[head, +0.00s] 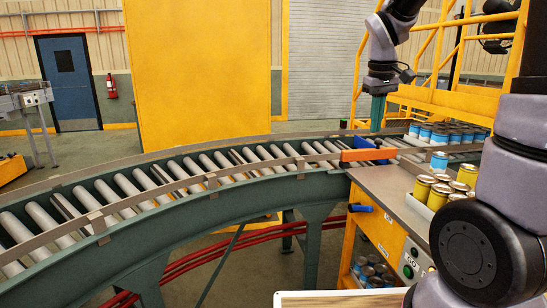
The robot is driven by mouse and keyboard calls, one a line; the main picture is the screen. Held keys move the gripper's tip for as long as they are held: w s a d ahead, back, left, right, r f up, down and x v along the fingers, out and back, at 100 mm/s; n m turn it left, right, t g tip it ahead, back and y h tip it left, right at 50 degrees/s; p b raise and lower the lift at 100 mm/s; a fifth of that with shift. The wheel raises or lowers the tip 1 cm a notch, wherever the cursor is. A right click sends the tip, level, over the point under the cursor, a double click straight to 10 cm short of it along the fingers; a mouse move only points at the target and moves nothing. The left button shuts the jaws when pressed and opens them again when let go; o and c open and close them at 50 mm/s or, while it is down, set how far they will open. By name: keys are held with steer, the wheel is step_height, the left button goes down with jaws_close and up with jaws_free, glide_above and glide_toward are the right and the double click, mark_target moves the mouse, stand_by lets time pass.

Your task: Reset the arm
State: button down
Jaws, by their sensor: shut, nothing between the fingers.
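My arm comes in from the right edge of the head view and bends up out of the top. Its end hangs down at the upper right, with my gripper (377,112) pointing down over the far end of the conveyor. The greenish fingers are together, and no object shows between them. The fingertips are close to the conveyor's side rail, near a blue part and an orange block (369,155). I cannot tell whether they touch anything.
A curved roller conveyor (130,185) sweeps from lower left to right. A workbench (375,182) holds yellow cans (421,187) in a white tray; several blue cans (440,133) stand behind. A yellow panel (200,70) and yellow railings stand beyond. More cans sit low at right.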

steer(key=s+a+r+m+t+y, duration=0.1)
steer(key=s+r+m+t, duration=0.1)
steer(key=s, duration=0.6)
steer(key=s+a+r+m+t+y, duration=0.1)
steer(key=s+r+m+t, duration=0.2)
steer(key=s+r+m, duration=0.2)
steer(key=s, duration=0.3)
steer(key=shift+s+a+r+y, duration=0.2)
steer(key=shift+s+r+y, duration=0.1)
steer(key=shift+r+y, duration=0.1)
